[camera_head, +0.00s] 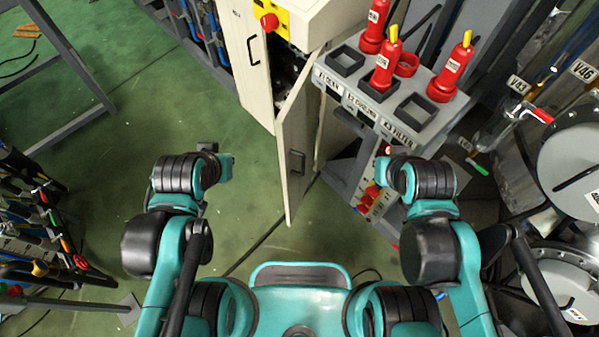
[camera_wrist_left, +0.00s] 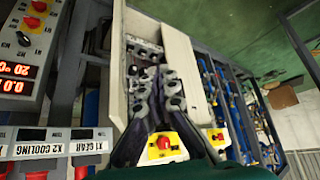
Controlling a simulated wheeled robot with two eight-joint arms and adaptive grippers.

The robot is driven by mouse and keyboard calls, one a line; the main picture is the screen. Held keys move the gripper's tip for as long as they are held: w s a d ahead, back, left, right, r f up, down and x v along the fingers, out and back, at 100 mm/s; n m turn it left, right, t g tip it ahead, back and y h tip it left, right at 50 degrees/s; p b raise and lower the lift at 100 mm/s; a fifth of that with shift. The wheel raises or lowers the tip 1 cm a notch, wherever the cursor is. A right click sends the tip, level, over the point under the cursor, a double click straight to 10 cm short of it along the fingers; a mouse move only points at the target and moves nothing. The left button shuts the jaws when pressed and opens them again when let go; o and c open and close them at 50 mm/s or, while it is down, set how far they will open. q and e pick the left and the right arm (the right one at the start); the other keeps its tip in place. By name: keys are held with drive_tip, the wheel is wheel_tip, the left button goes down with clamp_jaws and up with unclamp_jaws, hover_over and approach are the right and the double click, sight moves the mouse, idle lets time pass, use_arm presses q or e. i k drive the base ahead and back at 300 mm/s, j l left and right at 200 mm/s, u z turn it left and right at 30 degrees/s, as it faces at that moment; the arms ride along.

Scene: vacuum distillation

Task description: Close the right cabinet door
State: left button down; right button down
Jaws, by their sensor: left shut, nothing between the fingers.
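The cream cabinet (camera_head: 285,20) stands at the top middle of the head view. Its right door (camera_head: 296,130) stands open, swung out toward me, with a dark handle (camera_head: 297,162) on the face I see. Its left door (camera_head: 252,75) looks closed. The dark cabinet inside shows through the gap. In the left wrist view my left gripper (camera_wrist_left: 153,72) is shut and empty, its dark fingers seen against the cabinet opening. In the head view it is mostly hidden by its wrist, left of the door and apart from it. My right gripper (camera_head: 388,152) is right of the door, mostly hidden.
A grey console (camera_head: 395,110) with red bottle-like tools stands just right of the door. A grey frame (camera_head: 75,75) is at the left and a rack of tools (camera_head: 45,225) at the lower left. Metal vessels (camera_head: 572,165) stand at the right. Green floor left of the door is clear.

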sight(297, 124)
drive_tip(key=k+l+u, duration=0.45)
drive_tip(key=l, duration=0.2)
drive_tip(key=k+l+u, duration=0.4)
drive_tip(key=k+l, duration=0.1)
drive_tip(key=l, duration=0.05)
